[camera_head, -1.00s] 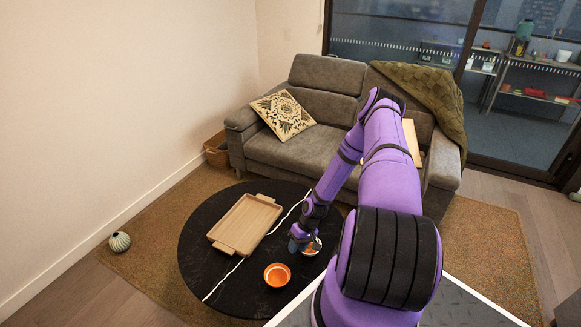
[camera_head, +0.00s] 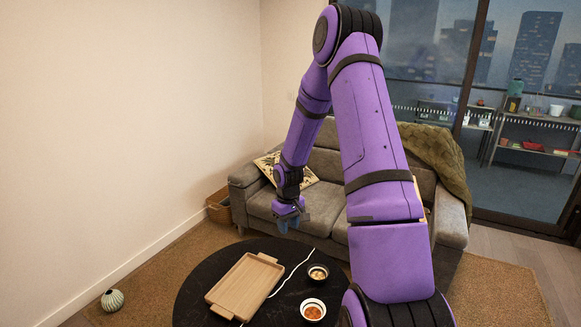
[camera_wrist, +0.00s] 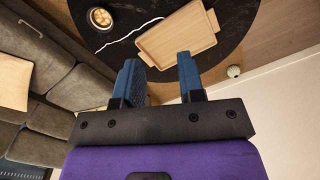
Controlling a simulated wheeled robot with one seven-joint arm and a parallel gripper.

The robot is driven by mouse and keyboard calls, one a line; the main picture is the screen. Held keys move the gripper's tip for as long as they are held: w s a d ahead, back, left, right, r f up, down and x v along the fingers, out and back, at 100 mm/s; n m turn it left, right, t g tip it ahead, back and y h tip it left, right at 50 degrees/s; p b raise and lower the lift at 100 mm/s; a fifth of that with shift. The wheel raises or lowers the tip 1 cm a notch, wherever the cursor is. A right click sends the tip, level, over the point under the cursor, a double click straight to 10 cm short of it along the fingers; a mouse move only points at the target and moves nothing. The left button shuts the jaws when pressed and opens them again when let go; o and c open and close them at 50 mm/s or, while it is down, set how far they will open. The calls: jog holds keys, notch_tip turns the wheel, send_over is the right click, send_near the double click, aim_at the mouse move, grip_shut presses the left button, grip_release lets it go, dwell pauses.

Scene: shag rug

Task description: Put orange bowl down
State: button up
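My gripper (camera_head: 291,224) is raised above the far side of the black table, in front of the sofa. In the wrist view my gripper (camera_wrist: 162,72) has its two blue fingers apart, with nothing between them. A small bowl with a pale rim and orange inside (camera_head: 313,311) sits upright on the table at the lower edge of the head view, apart from the gripper. I cannot tell whether its orange is the bowl or its contents. A dark bowl with light round pieces (camera_head: 318,272) stands behind it and shows in the wrist view (camera_wrist: 100,17).
A wooden tray (camera_head: 243,287) lies left of the bowls on the black round table (camera_head: 192,295). The grey sofa (camera_head: 325,205) stands behind the table. A pale ribbed vase (camera_head: 112,300) is on the rug at left.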

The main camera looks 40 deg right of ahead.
jog(key=s+a+r+t+h, duration=0.15)
jog(key=a+r, duration=0.25)
jog(key=r, duration=0.4)
jog(key=s+a+r, duration=0.2)
jog(key=a+r, duration=0.1)
jog(key=r, duration=0.5)
jog(key=s+a+r+t, duration=0.15)
jog(key=a+r, duration=0.25)
jog(key=r, duration=0.4)
jog(key=s+a+r+t, duration=0.1)
jog(key=s+a+r, duration=0.2)
jog(key=s, duration=0.3)
jog(key=s+a+r+t+y, duration=0.1)
jog(key=s+a+r, duration=0.3)
jog(key=s, duration=0.3)
jog(key=s+a+r, duration=0.3)
jog(key=s+r, duration=0.1)
jog(key=s, duration=0.3)
jog(key=shift+s+a+r+n+t, duration=0.2)
jog(key=shift+a+r+n+t, duration=0.1)
jog(key=shift+a+n+t, duration=0.1)
jog(key=shift+a, duration=0.4)
